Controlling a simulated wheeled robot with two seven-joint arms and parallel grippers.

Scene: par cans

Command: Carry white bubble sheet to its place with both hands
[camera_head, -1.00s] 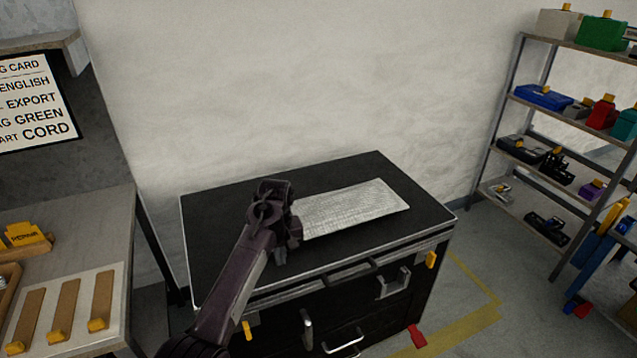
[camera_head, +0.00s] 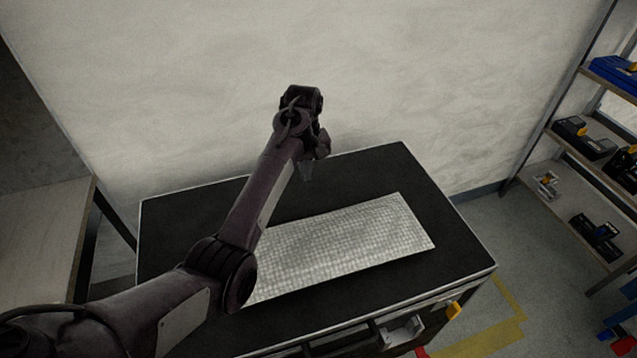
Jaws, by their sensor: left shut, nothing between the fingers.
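The white bubble sheet (camera_head: 345,243) lies flat on the black top of the cabinet (camera_head: 330,325) in the head view. Its left part is hidden behind my left arm. My left gripper (camera_head: 306,172) points down above the far part of the cabinet top, beyond the sheet's far edge. It is shut and holds nothing. It looks apart from the sheet. My right gripper is not in view.
A pale wall (camera_head: 330,60) stands close behind the cabinet. A workbench (camera_head: 45,235) is at the left. A metal shelf rack with several tools (camera_head: 585,137) is at the right. Yellow floor tape (camera_head: 505,325) runs beside the cabinet's right side.

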